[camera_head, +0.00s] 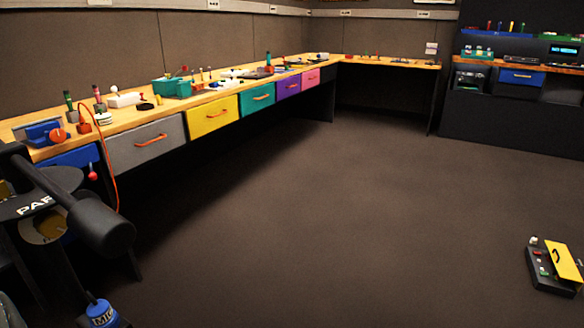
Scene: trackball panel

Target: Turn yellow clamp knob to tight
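I cannot pick out a yellow clamp knob for certain. A dull yellow round part (44,228) shows inside a pale ring at the lower left, among dark shapes that partly cover it. I cannot tell whether it is a knob or part of my own body. No trackball panel is clear either. Neither of my grippers can be made out.
A long wooden bench (225,96) with small tools runs along the left wall, above a grey drawer (125,145) and a yellow drawer (200,120). An orange cable (106,160) hangs at its near end. A black-and-yellow box (562,262) lies lower right. The middle floor is clear.

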